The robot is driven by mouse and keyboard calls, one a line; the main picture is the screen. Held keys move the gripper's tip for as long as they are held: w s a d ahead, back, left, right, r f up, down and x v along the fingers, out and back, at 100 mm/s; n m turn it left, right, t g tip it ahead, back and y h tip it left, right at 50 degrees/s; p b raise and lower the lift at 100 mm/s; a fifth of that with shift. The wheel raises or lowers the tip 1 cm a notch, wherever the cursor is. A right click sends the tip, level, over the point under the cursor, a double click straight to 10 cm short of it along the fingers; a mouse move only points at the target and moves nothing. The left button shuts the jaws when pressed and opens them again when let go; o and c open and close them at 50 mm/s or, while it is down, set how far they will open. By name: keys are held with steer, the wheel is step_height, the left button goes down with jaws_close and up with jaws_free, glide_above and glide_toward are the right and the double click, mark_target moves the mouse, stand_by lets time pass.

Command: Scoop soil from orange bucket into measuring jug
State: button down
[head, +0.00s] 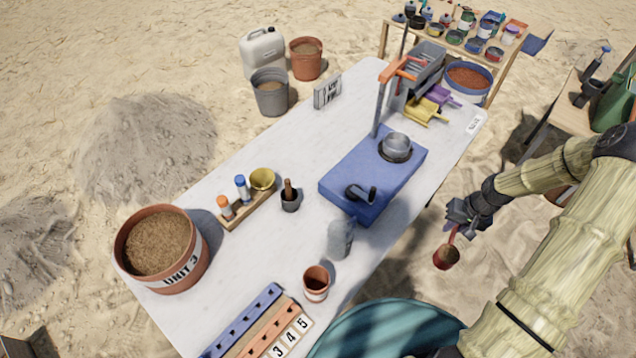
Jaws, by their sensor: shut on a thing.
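My gripper (458,222) is at the right, beyond the table's right edge and over the sand. It is shut on the handle of a small red scoop (439,262), which hangs below it. The scoop's bowl shows brown inside; whether that is soil is hard to tell. An orange bucket marked UNIT 3 (184,268), full of brown soil (155,240), stands on the table's left end. Another orange bucket (305,62) with soil stands on the sand at the back. A greyish translucent vessel, likely the measuring jug (340,240), stands near the table's front right edge. Its contents cannot be made out.
A small terracotta pot (316,286) stands close to the jug. A blue press-like device (345,180) with a metal bowl fills the table's middle right. Yellow and purple scoops (424,112) lie behind it.

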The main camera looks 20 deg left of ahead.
steer(key=s+a+r+n+p, duration=0.1)
steer(key=a+n, duration=0.3)
steer(key=a, duration=0.9)
steer(key=s+a+r+n+g+h+p, duration=0.1)
steer(key=a+r+n+p, duration=0.2)
steer(key=a, duration=1.1)
steer(key=s+a+r+n+p, duration=0.1)
steer(key=a+r+n+p, duration=0.2)
steer(key=a, duration=1)
steer(key=n, duration=0.3)
steer(key=shift+s+a+g, duration=0.25)
steer(key=shift+g, duration=0.05)
steer(key=shift+f, duration=0.2)
steer(key=shift+s+d+r+n+t+y+p, duration=0.1)
steer(key=shift+d+r+t+y+p, duration=0.25)
steer(key=shift+y, duration=0.4)
steer(key=shift+s+d+r+n+t+y+p, duration=0.15)
steer(key=shift+t+y+p, duration=0.3)
steer(key=shift+y, duration=0.25)
steer(key=shift+s+d+r+n+t+y+p, duration=0.1)
steer(key=shift+d+r+t+y+p, duration=0.25)
steer(key=shift+y, duration=0.4)
